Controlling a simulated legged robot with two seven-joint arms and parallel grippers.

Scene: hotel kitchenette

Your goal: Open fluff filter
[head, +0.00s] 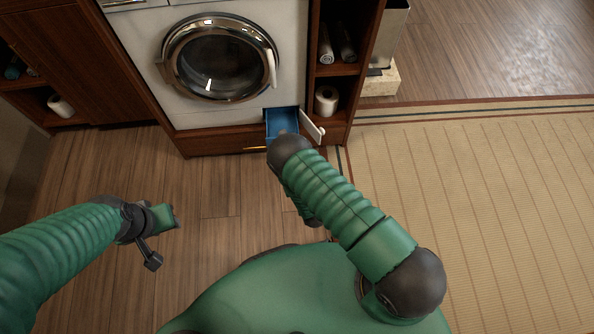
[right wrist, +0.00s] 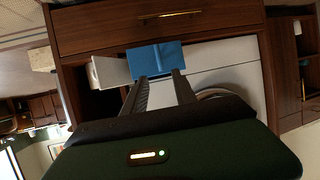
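The fluff filter (head: 282,123) is a blue, box-like part in the opening at the lower right of the washing machine (head: 236,117). Its small white flap (head: 312,127) stands swung open to the right. In the right wrist view, which is turned over, the blue filter (right wrist: 156,57) lies just beyond the fingertips of my right gripper (right wrist: 159,77), with the white flap (right wrist: 110,71) to its left. The right fingers are apart; I cannot tell whether they touch the filter. In the head view my right arm hides them. My left gripper (head: 155,237) hangs over the floor, away from the machine.
The round machine door (head: 220,60) is closed. A wooden plinth with a brass handle (head: 254,149) runs below. Shelves at right hold a toilet roll (head: 326,100) and rolled towels. Wooden floor (head: 215,185) and a tatami mat (head: 470,200) are clear.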

